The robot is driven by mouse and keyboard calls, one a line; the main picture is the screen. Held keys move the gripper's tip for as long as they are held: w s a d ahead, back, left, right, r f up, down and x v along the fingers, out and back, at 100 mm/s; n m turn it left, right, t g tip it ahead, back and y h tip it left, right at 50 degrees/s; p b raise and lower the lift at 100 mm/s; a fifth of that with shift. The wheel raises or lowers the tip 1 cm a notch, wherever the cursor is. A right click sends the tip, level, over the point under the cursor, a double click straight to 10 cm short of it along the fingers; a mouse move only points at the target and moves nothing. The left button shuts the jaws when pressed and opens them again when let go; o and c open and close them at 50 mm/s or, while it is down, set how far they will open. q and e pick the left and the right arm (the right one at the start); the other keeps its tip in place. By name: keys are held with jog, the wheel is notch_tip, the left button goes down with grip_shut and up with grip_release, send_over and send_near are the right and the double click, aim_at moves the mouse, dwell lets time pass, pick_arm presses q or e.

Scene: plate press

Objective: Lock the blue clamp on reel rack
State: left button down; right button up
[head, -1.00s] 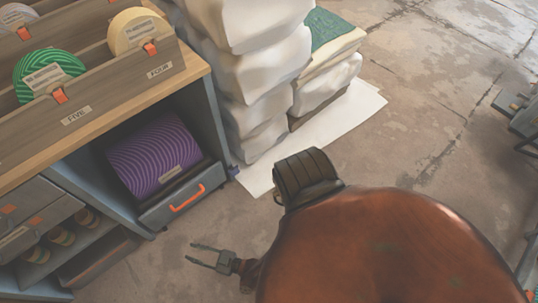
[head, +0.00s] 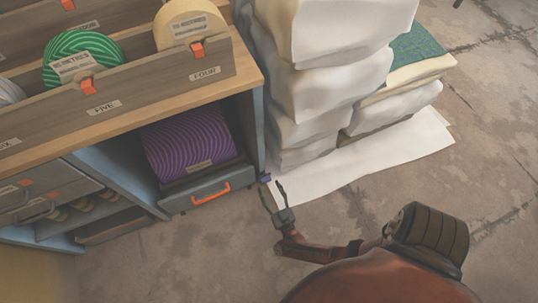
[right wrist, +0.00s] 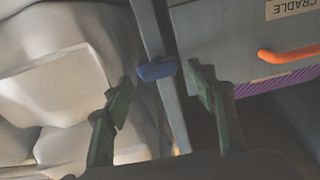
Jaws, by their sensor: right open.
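The small blue clamp (head: 265,177) sits at the lower front right corner post of the reel rack (head: 257,130). In the right wrist view the blue clamp (right wrist: 157,70) lies across the grey post, between and just beyond my fingertips. My right gripper (head: 272,186) is open and empty, its two fingers pointing at the clamp. In the right wrist view the gripper (right wrist: 160,78) has one finger on each side of the clamp, with no clear contact. My left gripper is not in view.
A purple reel (head: 190,143) rests above the grey cradle front (head: 195,190) with its orange handle (head: 211,194). White sacks (head: 335,90) are stacked close right of the post, beside a white sheet (head: 375,160) on the floor. Green and cream reels stand in the upper tray.

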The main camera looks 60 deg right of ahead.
aim_at(267, 180)
jog(key=shift+b+x, duration=0.55)
jog(key=shift+x, duration=1.8)
jog(key=shift+d, duration=0.15)
jog(key=shift+s+d, duration=0.1)
jog(key=c, duration=1.1)
jog(key=shift+o, duration=0.2)
